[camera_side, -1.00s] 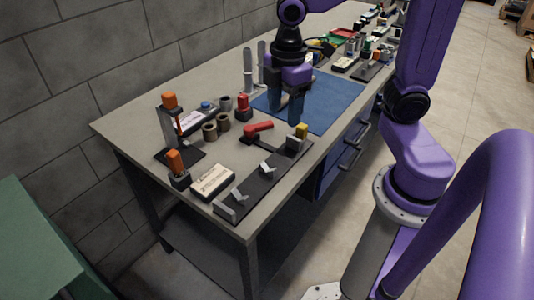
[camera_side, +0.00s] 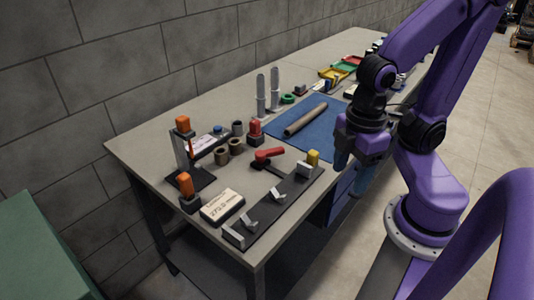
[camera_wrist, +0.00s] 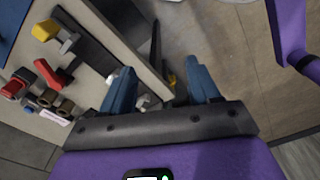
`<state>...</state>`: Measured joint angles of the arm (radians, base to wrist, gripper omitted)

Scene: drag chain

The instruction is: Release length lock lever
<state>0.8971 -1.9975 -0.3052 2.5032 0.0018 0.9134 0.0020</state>
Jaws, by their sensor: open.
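A red lever (camera_side: 268,155) with a dark arm lies on the bench beside the far end of a long dark fixture plate (camera_side: 270,218). It shows at the left in the wrist view (camera_wrist: 48,72). A yellow knob (camera_side: 313,157) stands at that plate end next to a grey block (camera_side: 304,170). Several bent grey metal brackets sit along the plate. My gripper (camera_side: 352,168) is open and empty, fingers down, right of the plate near the bench's front edge. In the wrist view, its blue fingers (camera_wrist: 160,82) are apart, with the lever well to their left.
A blue mat (camera_side: 330,135) carries a brown rod (camera_side: 305,119). Left of the lever stand a red-topped block (camera_side: 255,131), brown cups (camera_side: 222,156), orange-topped posts (camera_side: 187,185) and a labelled box (camera_side: 222,206). Two tall grey posts (camera_side: 261,95) stand behind. Floor lies beyond the front edge.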

